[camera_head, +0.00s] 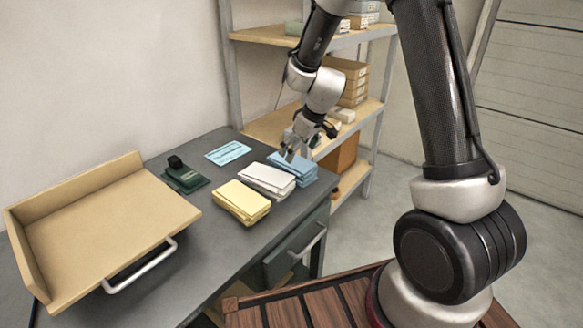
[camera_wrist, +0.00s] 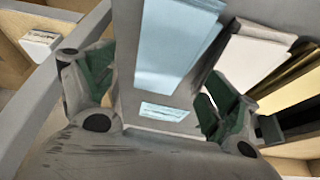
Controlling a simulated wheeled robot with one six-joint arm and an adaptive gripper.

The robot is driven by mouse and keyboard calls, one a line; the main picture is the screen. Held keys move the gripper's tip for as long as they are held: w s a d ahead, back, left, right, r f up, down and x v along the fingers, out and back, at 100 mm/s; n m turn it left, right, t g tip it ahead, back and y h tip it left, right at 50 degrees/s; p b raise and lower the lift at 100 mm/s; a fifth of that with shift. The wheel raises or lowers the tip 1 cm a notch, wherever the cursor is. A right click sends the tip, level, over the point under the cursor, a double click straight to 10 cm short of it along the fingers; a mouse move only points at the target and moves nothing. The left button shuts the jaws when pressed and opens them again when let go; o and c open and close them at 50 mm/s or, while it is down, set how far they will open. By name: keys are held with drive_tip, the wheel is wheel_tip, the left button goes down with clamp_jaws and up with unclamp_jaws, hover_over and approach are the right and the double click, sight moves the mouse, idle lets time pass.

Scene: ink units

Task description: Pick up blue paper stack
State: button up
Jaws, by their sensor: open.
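The blue paper stack (camera_head: 293,168) lies on the grey desk at its far right end, beside the white stack. In the wrist view the blue stack (camera_wrist: 172,45) shows at the top centre, beyond and between my fingers. My gripper (camera_head: 298,150) is above the blue stack and hides part of it in the head view. In the wrist view my gripper (camera_wrist: 150,100) has its two green-padded fingers spread wide with nothing between them. I cannot tell the exact height of the fingertips over the paper.
A white paper stack (camera_head: 267,181) and a yellow stack (camera_head: 241,201) lie to the left. A blue printed sheet (camera_head: 228,152), a dark green stamp-like item (camera_head: 185,177) and a tan tray (camera_head: 105,220) are also on the desk (camera_head: 225,255). A shelf (camera_head: 262,128) stands close behind.

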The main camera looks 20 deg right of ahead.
sight(291, 167)
drive_tip(key=x, duration=0.4)
drive_tip(key=s+x, duration=0.1)
drive_tip(key=x, duration=0.1)
drive_tip(key=shift+w+a+f, duration=0.15)
drive_tip(key=shift+a+f, duration=0.2)
drive_tip(key=shift+f, duration=0.15)
drive_tip(key=shift+c, duration=0.3)
drive_tip(key=c, duration=1.4)
